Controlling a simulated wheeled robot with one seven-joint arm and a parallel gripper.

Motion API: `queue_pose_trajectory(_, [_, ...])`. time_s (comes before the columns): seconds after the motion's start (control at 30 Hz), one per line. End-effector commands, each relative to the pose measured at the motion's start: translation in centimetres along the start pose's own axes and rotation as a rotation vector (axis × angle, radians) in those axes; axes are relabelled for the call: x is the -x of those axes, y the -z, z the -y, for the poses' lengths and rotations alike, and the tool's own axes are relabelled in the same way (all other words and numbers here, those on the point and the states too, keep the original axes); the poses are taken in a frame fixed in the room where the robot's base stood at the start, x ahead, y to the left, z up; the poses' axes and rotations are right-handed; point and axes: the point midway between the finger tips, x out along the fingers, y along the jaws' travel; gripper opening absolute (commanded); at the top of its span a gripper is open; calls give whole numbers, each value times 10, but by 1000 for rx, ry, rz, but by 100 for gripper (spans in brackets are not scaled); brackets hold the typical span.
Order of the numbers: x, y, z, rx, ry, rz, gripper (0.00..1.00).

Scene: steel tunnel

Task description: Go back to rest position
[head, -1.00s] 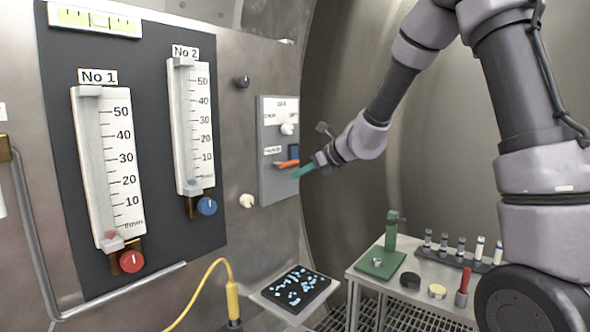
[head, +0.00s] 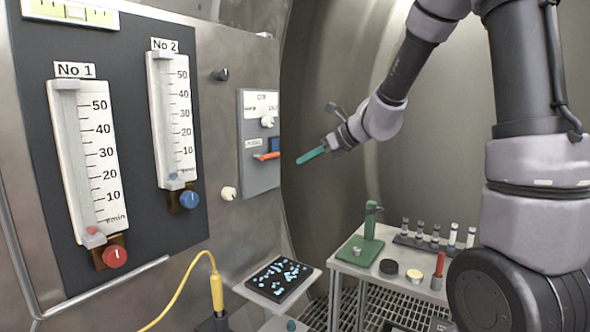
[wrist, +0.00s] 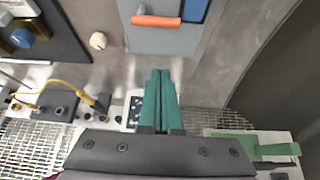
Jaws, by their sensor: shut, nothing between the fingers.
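My gripper (head: 312,155) has teal fingers. In the head view it hangs in the air to the right of the grey wall box (head: 261,180), with a visible gap between the fingertips and the box. In the wrist view the fingers (wrist: 160,98) lie side by side, shut, with nothing between them. The orange lever (head: 266,156) on the box also shows at the top of the wrist view (wrist: 156,21), ahead of the fingertips and apart from them.
A panel at left carries two gauges with a red knob (head: 115,257) and a blue knob (head: 190,200). A black tray (head: 279,281) with blue pieces sits on a low shelf. A side table (head: 350,262) holds a green stand (head: 369,222) and several vials. Open air surrounds my gripper.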

Motion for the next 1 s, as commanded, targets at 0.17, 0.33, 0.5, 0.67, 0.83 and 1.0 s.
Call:
queue_pose_trajectory(0.17, [40,-8,-23,262,-23,-28,0])
queue_pose_trajectory(0.33, [110,-1,-62,782,-61,-126,0])
queue_pose_trajectory(0.5, [179,27,-90,1305,-102,-292,0])
queue_pose_trajectory(0.67, [235,58,-101,1705,-153,-488,0])
queue_pose_trajectory(0.83, [271,79,-103,1940,-204,-647,0])
queue_pose_trajectory(1.0, [282,86,-103,2006,-228,-700,0])
